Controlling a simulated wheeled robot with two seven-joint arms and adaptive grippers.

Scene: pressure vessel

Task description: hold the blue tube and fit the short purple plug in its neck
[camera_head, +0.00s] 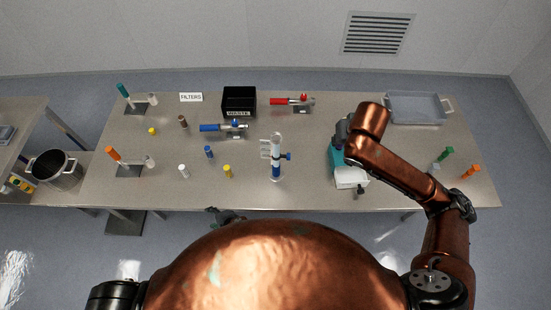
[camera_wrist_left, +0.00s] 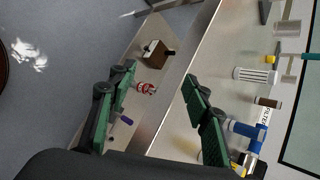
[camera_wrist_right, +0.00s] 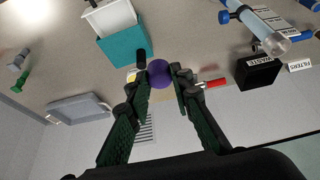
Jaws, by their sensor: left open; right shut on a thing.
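The short purple plug (camera_wrist_right: 159,73) is held between the fingertips of my right gripper (camera_wrist_right: 161,88), its round end facing the right wrist camera. A clear tube with a blue lower part and a blue side knob (camera_head: 277,158) stands at the middle front of the table. Its open end shows at upper right in the right wrist view (camera_wrist_right: 276,43), apart from the plug. Another blue-ended tube (camera_head: 222,127) lies behind it to the left. My left gripper (camera_head: 225,215) is open and empty just off the table's front edge; its spread fingers show in the left wrist view (camera_wrist_left: 155,88).
A teal and white box (camera_head: 347,166) stands under my right arm. Behind are a black waste box (camera_head: 239,100), a red-ended tube (camera_head: 290,101) and a grey tray (camera_head: 416,107). Several small coloured plugs stand at left. A pot (camera_head: 56,170) is on the left side table.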

